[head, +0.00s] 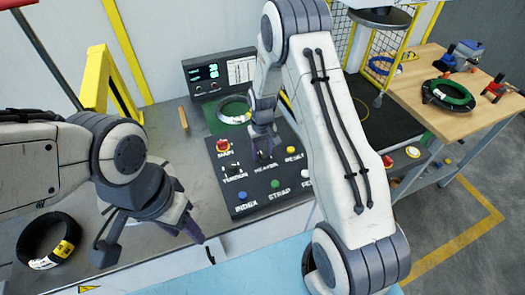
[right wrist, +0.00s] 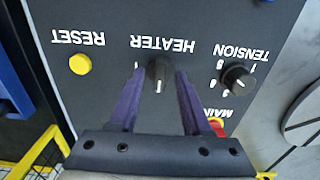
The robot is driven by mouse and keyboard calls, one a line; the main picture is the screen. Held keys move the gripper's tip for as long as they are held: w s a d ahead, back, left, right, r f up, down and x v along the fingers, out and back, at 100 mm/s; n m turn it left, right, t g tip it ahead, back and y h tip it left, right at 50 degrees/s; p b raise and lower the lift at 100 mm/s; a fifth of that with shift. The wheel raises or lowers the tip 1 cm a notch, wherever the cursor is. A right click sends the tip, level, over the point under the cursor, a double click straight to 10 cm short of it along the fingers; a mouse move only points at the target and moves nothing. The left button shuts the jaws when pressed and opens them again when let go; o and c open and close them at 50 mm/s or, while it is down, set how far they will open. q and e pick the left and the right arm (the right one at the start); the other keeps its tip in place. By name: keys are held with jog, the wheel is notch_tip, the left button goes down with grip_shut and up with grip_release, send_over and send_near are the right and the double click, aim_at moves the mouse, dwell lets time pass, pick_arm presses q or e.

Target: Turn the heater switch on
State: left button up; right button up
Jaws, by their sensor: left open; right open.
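The heater switch (right wrist: 160,73) is a black rotary knob with a white pointer line, under the upside-down HEATER label in the right wrist view. Its pointer line runs toward the bottom of that view. The purple fingers of my right gripper (right wrist: 159,78) are open on either side of the knob; I cannot tell if they touch it. In the head view my right gripper (head: 263,153) is over the control panel (head: 243,203) and largely hides the knob. My left gripper (head: 152,246) is open and empty over the bench at the lower left.
A tension knob (right wrist: 236,77), a yellow reset button (right wrist: 80,64) and a red main knob (head: 222,146) flank the heater switch. A dark coil (head: 48,240) lies at the far left. A display (head: 220,75) stands behind; a wooden table (head: 440,110) is at right.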

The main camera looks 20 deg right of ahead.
grip_shut()
jog(key=shift+m, duration=0.3)
jog(key=m+b, duration=0.1)
jog(key=m, duration=0.2)
jog(key=shift+m, duration=0.4)
jog(key=m+b, duration=0.1)
jog(key=m, duration=0.8)
jog(key=shift+b, duration=0.35)
jog(key=shift+m, duration=2.2)
